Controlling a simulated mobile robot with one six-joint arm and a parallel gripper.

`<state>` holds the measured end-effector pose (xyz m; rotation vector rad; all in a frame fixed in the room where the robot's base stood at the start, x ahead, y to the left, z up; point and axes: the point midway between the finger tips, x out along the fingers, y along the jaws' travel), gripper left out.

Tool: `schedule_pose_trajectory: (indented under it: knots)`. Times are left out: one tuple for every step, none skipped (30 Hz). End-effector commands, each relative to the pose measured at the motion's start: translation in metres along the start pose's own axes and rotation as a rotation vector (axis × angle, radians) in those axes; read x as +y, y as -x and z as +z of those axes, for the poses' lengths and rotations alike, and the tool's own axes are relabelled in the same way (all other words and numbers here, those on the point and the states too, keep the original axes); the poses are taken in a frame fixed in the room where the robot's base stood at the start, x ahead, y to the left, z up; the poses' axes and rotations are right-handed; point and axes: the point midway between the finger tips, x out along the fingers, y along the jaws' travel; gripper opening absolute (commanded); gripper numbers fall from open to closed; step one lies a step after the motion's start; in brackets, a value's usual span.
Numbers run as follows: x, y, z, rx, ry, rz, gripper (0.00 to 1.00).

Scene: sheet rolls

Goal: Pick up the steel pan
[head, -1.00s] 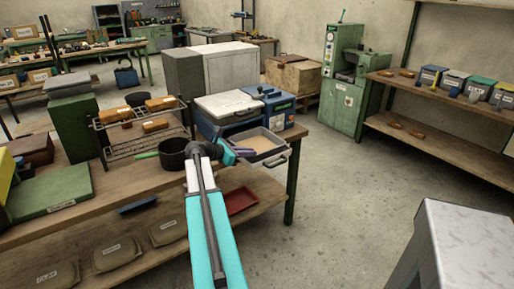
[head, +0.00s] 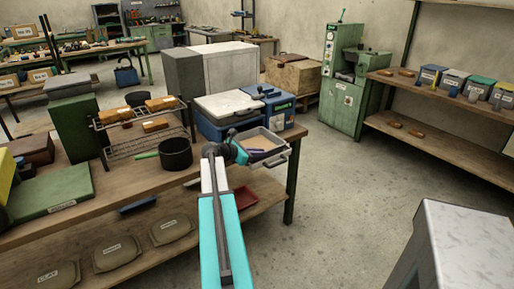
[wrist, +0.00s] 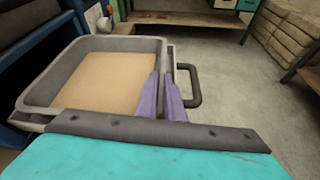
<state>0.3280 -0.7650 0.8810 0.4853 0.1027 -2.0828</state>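The grey pan (head: 283,141) has a flat tan inside and dark bar handles. It sits at the right end of the workbench, in front of the blue boxes. In the wrist view the pan (wrist: 40,87) fills the left half, with a dark handle (wrist: 190,85) on its right side. My gripper (head: 255,151) is at the pan in the head view. In the wrist view my gripper's purple fingers (wrist: 161,80) are close together at the pan's right rim, seemingly one on each side of it. Whether they press on the rim is not clear.
A red tray (head: 245,197) lies on the lower shelf. Open floor is to the right.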

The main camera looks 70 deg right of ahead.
Motion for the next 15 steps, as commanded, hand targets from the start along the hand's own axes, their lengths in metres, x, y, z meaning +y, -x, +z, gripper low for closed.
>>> schedule_pose_trajectory:
  knots:
    - [0.0, -0.006, 0.001, 0.0, 0.0, -0.002, 0.08]
    - [0.0, -0.009, 0.002, 0.0, 0.0, -0.003, 0.08]
    - [0.0, -0.014, 0.002, 0.0, 0.0, -0.002, 0.08]
    - [0.0, -0.017, 0.003, 0.0, 0.0, -0.002, 0.08]
    - [0.0, -0.021, 0.003, 0.0, 0.0, -0.002, 0.08]
    - [-0.001, -0.026, 0.003, 0.0, -0.001, -0.002, 0.08]
    - [0.0, -0.029, 0.003, 0.0, -0.001, -0.002, 0.08]
    - [-0.001, -0.033, 0.002, 0.0, -0.001, -0.002, 0.08]
    - [-0.001, -0.037, 0.002, 0.0, -0.001, -0.001, 0.08]
    - [-0.001, -0.039, 0.002, 0.0, -0.001, -0.001, 0.08]
    - [-0.001, -0.041, 0.002, 0.0, 0.0, -0.001, 0.08]
    - [-0.001, -0.043, 0.001, 0.0, 0.0, 0.0, 0.08]
    - [-0.001, -0.044, 0.001, 0.0, 0.0, 0.0, 0.08]
    - [-0.001, -0.044, 0.001, 0.0, 0.0, 0.0, 0.08]
    - [-0.001, -0.045, 0.001, 0.0, 0.0, 0.0, 0.08]
